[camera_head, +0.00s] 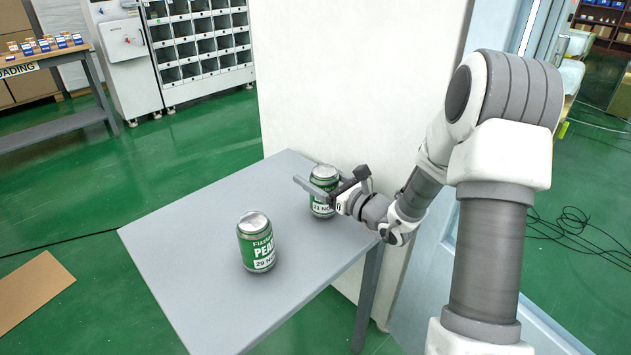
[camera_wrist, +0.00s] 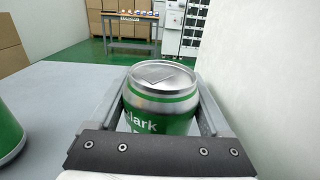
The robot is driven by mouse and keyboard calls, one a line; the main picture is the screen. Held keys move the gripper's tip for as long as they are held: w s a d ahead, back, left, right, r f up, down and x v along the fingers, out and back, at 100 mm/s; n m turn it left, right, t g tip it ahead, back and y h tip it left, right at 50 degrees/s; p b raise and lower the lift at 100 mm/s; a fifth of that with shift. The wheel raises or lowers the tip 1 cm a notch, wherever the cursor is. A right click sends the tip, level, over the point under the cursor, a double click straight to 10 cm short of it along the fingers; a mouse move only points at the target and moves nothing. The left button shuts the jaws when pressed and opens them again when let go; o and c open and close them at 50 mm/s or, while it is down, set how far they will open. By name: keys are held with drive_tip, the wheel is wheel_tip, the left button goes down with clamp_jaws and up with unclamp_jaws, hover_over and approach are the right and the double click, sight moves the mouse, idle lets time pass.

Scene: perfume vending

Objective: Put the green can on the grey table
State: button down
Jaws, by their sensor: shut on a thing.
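A green can (camera_head: 322,178) with a silver top is at the far right part of the grey table (camera_head: 190,232), close to the white wall. My gripper (camera_head: 318,186) is shut on this can, with one finger on each side of it. In the wrist view the held can (camera_wrist: 160,100) stands upright between the two fingers (camera_wrist: 162,112). I cannot tell whether its base touches the table. A second green can (camera_head: 256,242) with a white label stands upright nearer the table's middle. Part of it shows at the left edge of the wrist view (camera_wrist: 8,135).
A white wall panel (camera_head: 350,90) stands right behind the table. The left part of the table is bare. A workbench with small boxes (camera_head: 50,75) and a white shelving unit (camera_head: 200,45) stand farther back. Cardboard (camera_head: 30,290) lies on the green floor at left.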

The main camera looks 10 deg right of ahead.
drive_tip(key=shift+f, duration=0.2)
unclamp_jaws()
drive_tip(key=shift+r, duration=0.15)
drive_tip(key=shift+s+d, duration=0.15)
drive_tip(key=shift+s, duration=0.05)
drive_tip(key=p+v, duration=0.2)
drive_tip(key=v, duration=0.9)
drive_tip(key=shift+s+d, duration=0.15)
drive_tip(key=shift+s, duration=0.1)
